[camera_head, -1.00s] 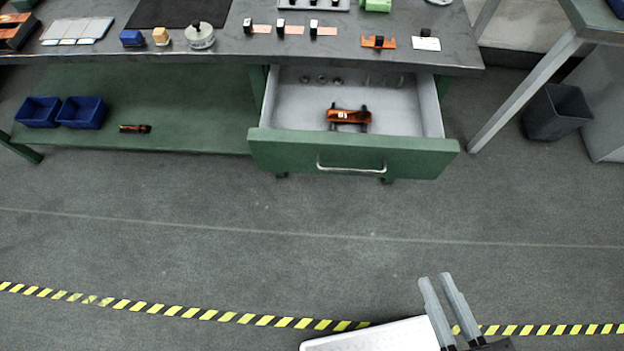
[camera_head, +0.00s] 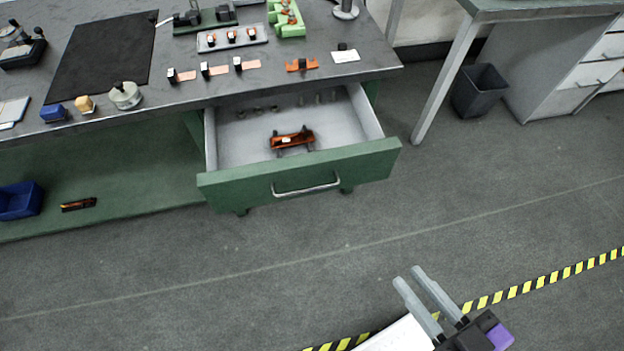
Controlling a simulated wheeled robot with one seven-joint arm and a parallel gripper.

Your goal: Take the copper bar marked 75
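A copper-orange bar with a small white label (camera_head: 292,140) lies on dark supports inside the open green drawer (camera_head: 300,178). Its mark is too small to read. Several flat copper pieces with black knobs lie on the bench top, among them one by the front edge (camera_head: 186,76) and an orange one farther right (camera_head: 302,65). I cannot tell which piece bears 75. My gripper (camera_head: 408,276) is at the lower right, over the floor in front of the drawer and well apart from it. Its two grey fingers stand apart with nothing between them.
The grey bench top (camera_head: 330,30) also carries a grey tray (camera_head: 232,40), a green holder (camera_head: 288,20) and a black mat (camera_head: 100,55). A blue bin (camera_head: 18,201) sits on the lower shelf. A waste bin (camera_head: 480,91) stands at the right. The floor before the drawer is clear.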

